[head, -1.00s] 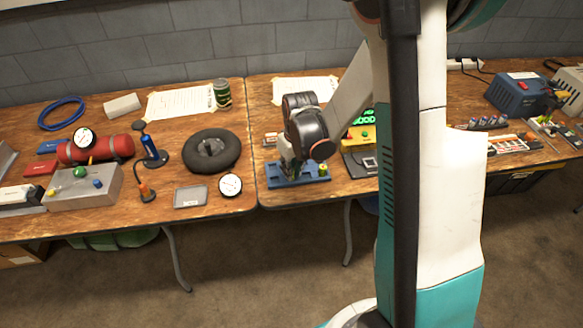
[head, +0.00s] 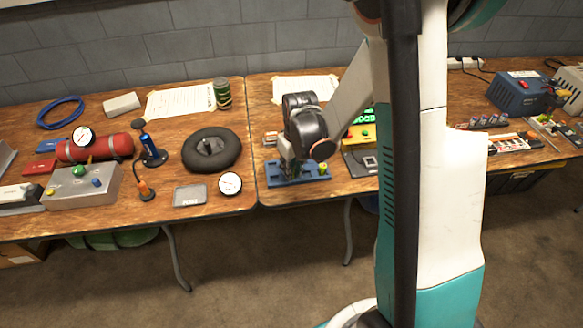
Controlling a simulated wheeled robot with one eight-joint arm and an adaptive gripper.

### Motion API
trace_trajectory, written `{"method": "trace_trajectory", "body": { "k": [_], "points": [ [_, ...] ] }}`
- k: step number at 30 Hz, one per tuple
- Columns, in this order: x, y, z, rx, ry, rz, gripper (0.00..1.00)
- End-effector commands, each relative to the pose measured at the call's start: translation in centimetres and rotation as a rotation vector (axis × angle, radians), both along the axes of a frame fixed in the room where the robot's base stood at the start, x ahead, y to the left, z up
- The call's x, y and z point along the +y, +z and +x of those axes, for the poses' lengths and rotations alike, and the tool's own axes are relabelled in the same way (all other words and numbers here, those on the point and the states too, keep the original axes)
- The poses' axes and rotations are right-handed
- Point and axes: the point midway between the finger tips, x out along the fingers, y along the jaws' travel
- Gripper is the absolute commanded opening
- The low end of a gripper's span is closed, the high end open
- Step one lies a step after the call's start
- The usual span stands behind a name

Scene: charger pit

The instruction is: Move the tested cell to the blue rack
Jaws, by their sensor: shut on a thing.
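The blue rack (head: 311,176) lies near the front edge of the right-hand table, just right of the seam between the tables. A small yellow-green cell (head: 323,169) stands at its right end. My gripper (head: 291,172) points down over the left-middle part of the rack and is shut on a cell. The held cell is mostly hidden by the fingers, and I cannot tell whether it is seated in a slot or just above one.
A yellow and black device (head: 362,143) with a green display stands right of the rack, partly behind my column. A black ring (head: 211,150), a round gauge (head: 230,184) and a small grey tray (head: 190,195) lie on the left table.

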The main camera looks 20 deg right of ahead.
Motion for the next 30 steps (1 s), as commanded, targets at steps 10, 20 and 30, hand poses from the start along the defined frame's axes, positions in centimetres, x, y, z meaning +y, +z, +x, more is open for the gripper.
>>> {"method": "trace_trajectory", "body": {
  "k": [10, 20, 30],
  "points": [
    [0.0, -0.05, 0.0, 0.0, 0.0, 0.0, 0.4],
    [0.0, -0.06, 0.0, 0.0, 0.0, 0.0, 0.4],
    [0.0, 0.67, -0.02, 0.0, 0.0, 0.0, 0.4]
  ]
}}
